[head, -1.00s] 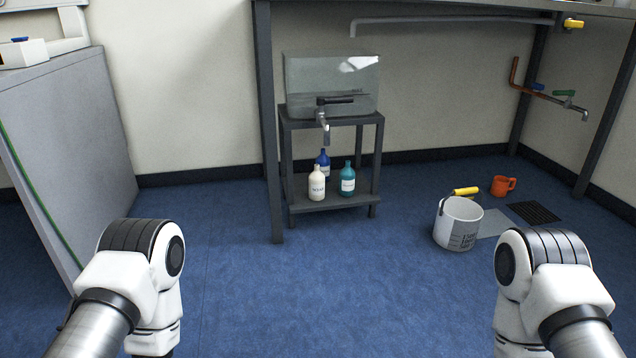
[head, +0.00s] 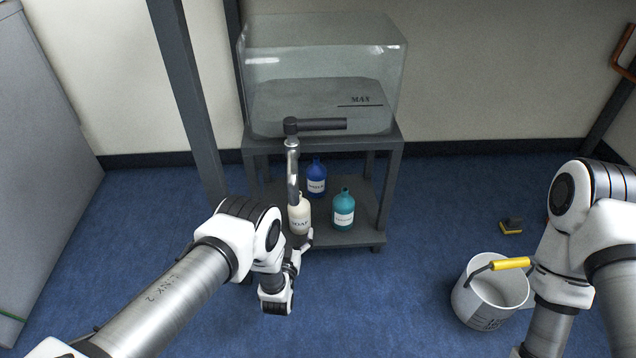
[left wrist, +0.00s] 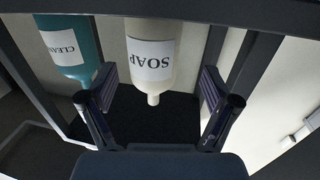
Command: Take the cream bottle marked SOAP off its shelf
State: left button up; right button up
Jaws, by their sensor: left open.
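The cream bottle marked SOAP (head: 299,213) stands on the lower shelf (head: 355,237) of the dark stand, at its front left. In the left wrist view the SOAP bottle (left wrist: 152,55) shows upside down, its label facing the camera, between the two fingers. My left gripper (head: 300,243) is at the shelf's front edge, close to the bottle. In the left wrist view my left gripper (left wrist: 158,82) is open, with a gap on each side of the bottle. My right gripper is not in view; only my right arm shows.
A teal bottle (head: 343,210) stands right of the cream one, a blue bottle (head: 316,178) behind. A bucket (head: 490,295) stands at right. A table leg (head: 190,95) rises at left.

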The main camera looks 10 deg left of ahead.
aim_at(301, 208)
pick_arm(q)
jog(key=w+b, duration=0.6)
jog(key=w, duration=0.2)
jog(key=shift+w, duration=0.35)
jog(key=shift+w+r, duration=0.1)
jog(key=shift+r, duration=0.1)
jog(key=c, duration=1.4)
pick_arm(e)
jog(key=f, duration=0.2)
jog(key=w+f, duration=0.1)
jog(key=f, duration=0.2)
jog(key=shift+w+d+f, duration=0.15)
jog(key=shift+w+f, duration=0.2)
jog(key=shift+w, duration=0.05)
